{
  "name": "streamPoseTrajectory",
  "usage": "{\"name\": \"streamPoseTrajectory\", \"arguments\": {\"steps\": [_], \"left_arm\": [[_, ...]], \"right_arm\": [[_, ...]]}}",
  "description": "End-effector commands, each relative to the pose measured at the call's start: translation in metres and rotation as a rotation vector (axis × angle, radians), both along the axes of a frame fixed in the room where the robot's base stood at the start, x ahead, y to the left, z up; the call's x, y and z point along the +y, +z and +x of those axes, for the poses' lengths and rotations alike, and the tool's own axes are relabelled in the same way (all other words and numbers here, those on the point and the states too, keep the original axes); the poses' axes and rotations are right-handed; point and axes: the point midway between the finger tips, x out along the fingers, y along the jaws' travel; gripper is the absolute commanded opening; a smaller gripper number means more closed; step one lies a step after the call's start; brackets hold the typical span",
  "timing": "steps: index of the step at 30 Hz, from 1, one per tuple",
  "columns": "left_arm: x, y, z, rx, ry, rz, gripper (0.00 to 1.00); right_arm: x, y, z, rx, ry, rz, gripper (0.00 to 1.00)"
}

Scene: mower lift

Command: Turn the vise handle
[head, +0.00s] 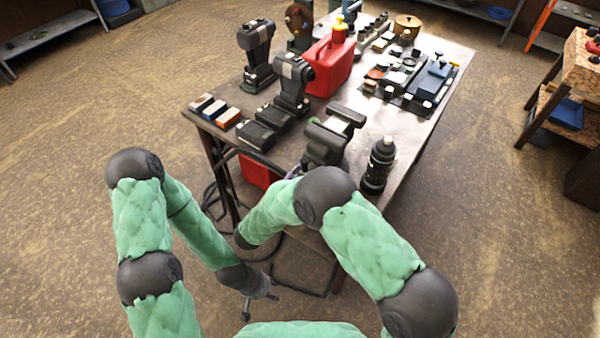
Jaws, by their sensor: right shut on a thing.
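The dark grey vise (325,143) is mounted at the near edge of the workbench (405,140). My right arm reaches in front of it, and its elbow and forearm cover the area below the vise. Only a small part of my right gripper (292,172) shows, just below and left of the vise. It is shut on the vise handle, which is mostly hidden behind my arm. My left gripper (258,299) hangs low over the floor in front of the bench, with its fingers apart and empty, away from the vise.
A black bottle-like object (378,165) stands right of the vise. Battery chargers, a red fuel can (331,62) and small boxes (213,110) crowd the bench. A red container (256,172) and dark cables are beneath it. The floor at left is clear.

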Motion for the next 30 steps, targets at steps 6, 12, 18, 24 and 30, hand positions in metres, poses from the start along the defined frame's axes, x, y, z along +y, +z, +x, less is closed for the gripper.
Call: {"name": "streamPoseTrajectory", "arguments": {"steps": [6, 12, 18, 24, 30], "left_arm": [[0.0000, 0.0013, 0.0000, 0.000, 0.000, 0.000, 0.40], [0.0000, 0.0013, 0.0000, 0.000, 0.000, 0.000, 0.40], [0.0000, 0.0013, -0.0001, 0.000, 0.000, 0.000, 0.40], [0.0000, 0.0015, 0.0000, 0.000, 0.000, 0.000, 0.40], [0.0000, 0.0017, 0.0000, 0.000, 0.000, 0.000, 0.40]], "right_arm": [[-0.0053, -0.0103, -0.0054, 0.041, -0.008, -0.034, 0.11], [-0.0055, -0.0103, -0.0054, 0.042, -0.008, -0.036, 0.11], [-0.0056, -0.0101, -0.0053, 0.041, -0.008, -0.036, 0.50], [-0.0051, -0.0074, -0.0046, 0.036, -0.010, -0.033, 0.61], [-0.0042, -0.0049, -0.0036, 0.030, -0.009, -0.031, 0.61]]}}
